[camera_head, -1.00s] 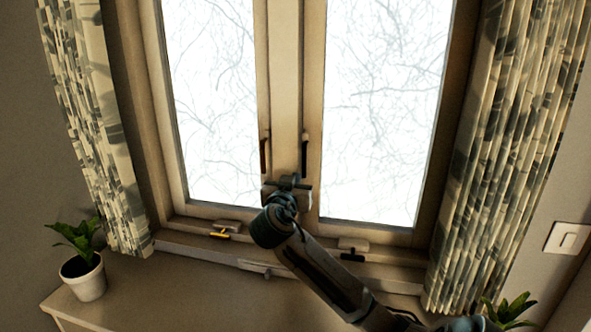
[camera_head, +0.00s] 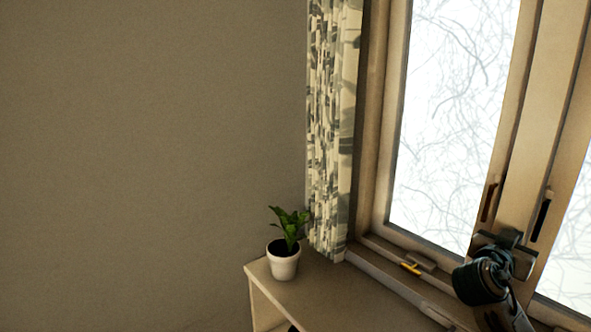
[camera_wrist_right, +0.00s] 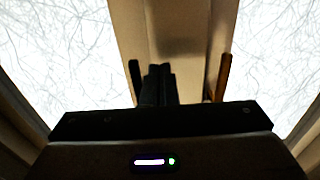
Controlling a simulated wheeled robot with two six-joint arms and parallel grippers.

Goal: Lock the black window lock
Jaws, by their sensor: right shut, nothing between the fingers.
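A black upright handle (camera_head: 541,216) is on the right window frame beside the central post, and a brown one (camera_head: 490,201) is on the left frame. In the right wrist view the black handle (camera_wrist_right: 136,82) is left of my fingers and the brown one (camera_wrist_right: 223,76) is right. My right gripper (camera_head: 511,238) is in front of the central post, just below and between the handles. Its fingers (camera_wrist_right: 158,84) are shut and empty; I cannot tell whether they touch the frame. A yellow catch (camera_head: 411,269) is on the lower left frame. My left gripper is out of view.
A potted plant (camera_head: 283,262) stands on a pale cabinet top (camera_head: 335,297) below the window. A patterned curtain (camera_head: 333,140) hangs at the window's left side. The wall at left is bare.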

